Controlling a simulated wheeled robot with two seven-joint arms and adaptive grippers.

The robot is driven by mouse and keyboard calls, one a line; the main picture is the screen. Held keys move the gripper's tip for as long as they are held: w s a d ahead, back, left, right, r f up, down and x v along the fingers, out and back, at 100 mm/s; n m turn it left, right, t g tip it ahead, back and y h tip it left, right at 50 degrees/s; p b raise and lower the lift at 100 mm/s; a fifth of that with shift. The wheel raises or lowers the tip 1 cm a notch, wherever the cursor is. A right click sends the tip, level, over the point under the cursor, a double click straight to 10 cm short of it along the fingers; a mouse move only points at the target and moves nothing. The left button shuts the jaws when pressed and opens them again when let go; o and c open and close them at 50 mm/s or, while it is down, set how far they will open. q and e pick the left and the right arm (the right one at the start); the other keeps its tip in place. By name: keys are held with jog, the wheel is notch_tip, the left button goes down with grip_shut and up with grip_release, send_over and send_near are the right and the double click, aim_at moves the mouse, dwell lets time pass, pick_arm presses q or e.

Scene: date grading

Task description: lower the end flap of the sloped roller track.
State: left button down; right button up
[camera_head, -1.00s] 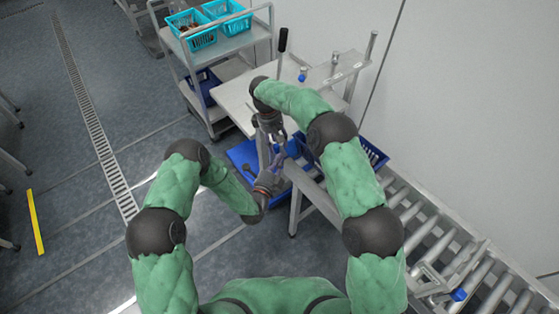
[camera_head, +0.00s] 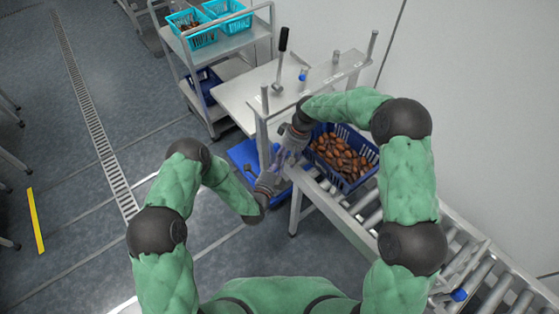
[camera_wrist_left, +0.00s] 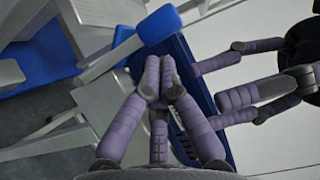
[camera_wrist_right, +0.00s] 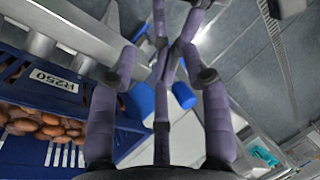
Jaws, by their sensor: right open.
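The sloped roller track (camera_head: 352,222) runs from the lower right up to a metal end frame. Its end flap cannot be made out clearly behind my grippers. My left gripper (camera_head: 281,165) is at the track's upper end; in the left wrist view its fingers (camera_wrist_left: 158,65) are together, with nothing seen between them. A blue-ended metal bar (camera_wrist_left: 160,23) lies just beyond them. My right gripper (camera_head: 291,150) is close beside it, at the crate's near corner. Its fingers (camera_wrist_right: 160,85) are spread in the right wrist view, with blue pieces (camera_wrist_right: 183,95) behind them.
A blue crate of dates (camera_head: 365,178) sits at the upper end of the track. A light table (camera_head: 240,100) with a black-handled lever (camera_head: 282,50) stands behind. A cart (camera_head: 235,45) with turquoise baskets is at the back. Open floor lies to the left.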

pick_arm(q)
jog(key=shift+w+a+r+n, duration=0.15)
jog(key=shift+w+a+n, duration=0.1)
jog(key=shift+n, duration=0.15)
pick_arm(e)
jog(key=s+d+f+m, duration=0.2)
jog(key=s+f, duration=0.3)
jog(key=s, duration=0.4)
jog(key=s+d+f+m, duration=0.2)
jog(key=s+f, duration=0.4)
jog(key=s, duration=0.3)
jog(key=s+d+f+m+t, duration=0.1)
jog(key=s+d+f+m, duration=0.1)
jog(key=s+f, duration=0.3)
jog(key=shift+s+d+f+m+y, duration=0.15)
jog(key=shift+s+m+y, duration=0.2)
jog(key=shift+s, duration=2.05)
